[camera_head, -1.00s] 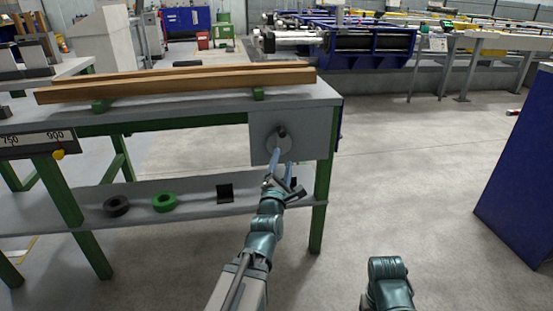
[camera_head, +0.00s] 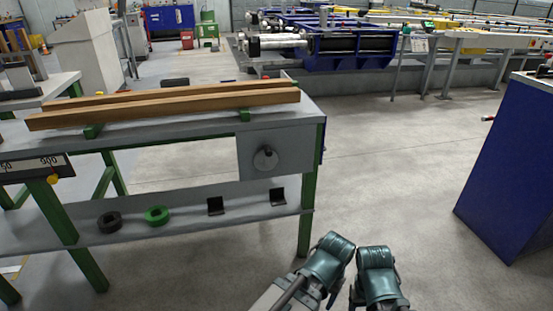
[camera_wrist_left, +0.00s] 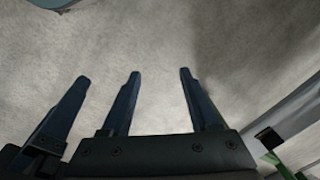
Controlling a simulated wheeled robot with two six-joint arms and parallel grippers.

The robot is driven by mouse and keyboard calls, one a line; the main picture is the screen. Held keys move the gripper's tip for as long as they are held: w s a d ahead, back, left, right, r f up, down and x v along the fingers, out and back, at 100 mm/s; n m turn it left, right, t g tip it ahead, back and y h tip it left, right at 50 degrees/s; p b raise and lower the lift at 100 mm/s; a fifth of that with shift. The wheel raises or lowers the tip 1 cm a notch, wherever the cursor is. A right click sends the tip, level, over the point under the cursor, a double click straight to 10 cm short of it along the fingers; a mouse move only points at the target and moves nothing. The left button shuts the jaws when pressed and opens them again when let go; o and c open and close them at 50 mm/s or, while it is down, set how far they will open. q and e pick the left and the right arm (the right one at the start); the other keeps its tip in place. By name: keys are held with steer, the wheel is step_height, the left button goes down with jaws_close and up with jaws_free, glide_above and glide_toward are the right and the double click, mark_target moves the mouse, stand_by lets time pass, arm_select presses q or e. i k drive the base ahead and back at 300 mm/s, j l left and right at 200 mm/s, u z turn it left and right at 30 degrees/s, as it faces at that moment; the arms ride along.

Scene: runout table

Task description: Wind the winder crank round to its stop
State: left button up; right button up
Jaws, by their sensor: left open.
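The winder crank (camera_head: 265,158) is a grey round disc with a small dark knob, on the grey plate at the right end of the runout table (camera_head: 180,145). The knob shows near the disc's upper middle. No gripper touches the crank. My left arm is drawn back to the bottom of the head view, well short of the table, and its fingers are hidden there. In the left wrist view my left gripper (camera_wrist_left: 160,72) is open and empty over bare floor. A third dark finger shape shows at its left; I cannot tell what it belongs to. My right gripper's fingers are not seen.
Two long wooden beams (camera_head: 165,105) lie on the table top. A black ring (camera_head: 109,222), a green ring (camera_head: 157,215) and small dark brackets (camera_head: 215,206) are on the lower shelf. A blue cabinet (camera_head: 505,165) stands at the right. The floor between is clear.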

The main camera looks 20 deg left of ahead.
mark_target(265, 160)
steer(key=i+l, duration=0.35)
steer(key=i, duration=0.2)
steer(key=i+l, duration=0.4)
steer(key=i, duration=0.2)
steer(key=i+l, duration=0.35)
steer(key=i, duration=0.2)
steer(key=i+l, duration=0.4)
steer(key=i, duration=0.15)
steer(key=i+l+u, duration=0.15)
steer(key=i+l, duration=0.3)
steer(key=i, duration=0.15)
steer(key=u, duration=3.35)
